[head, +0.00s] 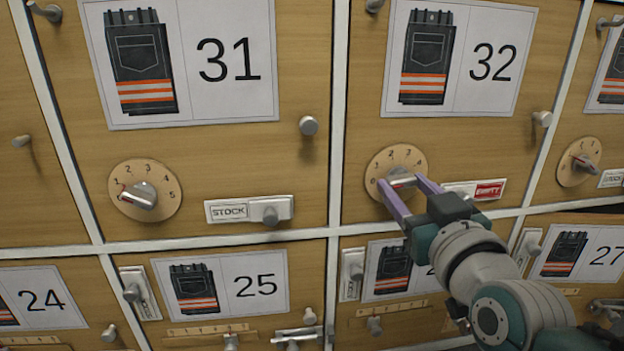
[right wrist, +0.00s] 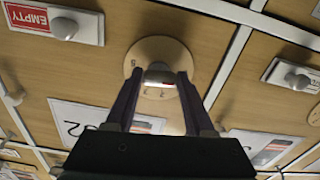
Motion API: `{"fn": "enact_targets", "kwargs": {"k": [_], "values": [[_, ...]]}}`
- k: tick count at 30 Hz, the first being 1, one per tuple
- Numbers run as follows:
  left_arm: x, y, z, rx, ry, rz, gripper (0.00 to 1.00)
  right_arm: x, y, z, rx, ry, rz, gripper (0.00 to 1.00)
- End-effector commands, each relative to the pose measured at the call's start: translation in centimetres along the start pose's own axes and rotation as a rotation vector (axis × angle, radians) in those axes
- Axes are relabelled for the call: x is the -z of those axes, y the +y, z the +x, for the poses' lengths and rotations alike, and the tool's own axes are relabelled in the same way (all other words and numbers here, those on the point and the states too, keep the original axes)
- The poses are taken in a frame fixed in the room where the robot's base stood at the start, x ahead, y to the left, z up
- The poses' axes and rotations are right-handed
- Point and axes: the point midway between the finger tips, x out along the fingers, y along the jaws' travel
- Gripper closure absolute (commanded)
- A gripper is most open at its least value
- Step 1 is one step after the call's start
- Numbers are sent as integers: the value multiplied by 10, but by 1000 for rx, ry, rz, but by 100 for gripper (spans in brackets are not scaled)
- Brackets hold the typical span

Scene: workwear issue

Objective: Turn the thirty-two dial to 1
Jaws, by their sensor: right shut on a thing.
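The thirty-two dial (head: 396,158) is a round wooden disc with a grey bar knob, on the drawer front below the card marked 32 (head: 490,62). My right gripper (head: 402,183) is shut on the knob, one finger on each side. In the right wrist view the dial (right wrist: 150,50) shows between and beyond the fingers of my right gripper (right wrist: 161,78), with the grey knob (right wrist: 158,76) between the tips. The knob lies roughly level in the head view. The fingers hide part of the scale, so I cannot tell which number it points to. My left gripper is not in view.
A sliding plate showing red EMPTY (head: 489,190) sits right of the dial, close to my right gripper. The thirty-one dial (head: 146,190) and its STOCK plate (head: 228,212) are on the left. A round peg (head: 542,119) sticks out at the upper right.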

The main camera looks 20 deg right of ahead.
Motion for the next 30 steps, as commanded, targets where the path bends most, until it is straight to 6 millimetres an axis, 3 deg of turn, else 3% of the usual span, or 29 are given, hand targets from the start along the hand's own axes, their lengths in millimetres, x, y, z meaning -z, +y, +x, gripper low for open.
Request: {"fn": "enact_targets", "kwargs": {"k": [19,30], "values": [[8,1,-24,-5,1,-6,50,2,-1,0,1,-1,466,100],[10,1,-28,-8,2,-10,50,2,-1,0,1,0,623,100]]}}
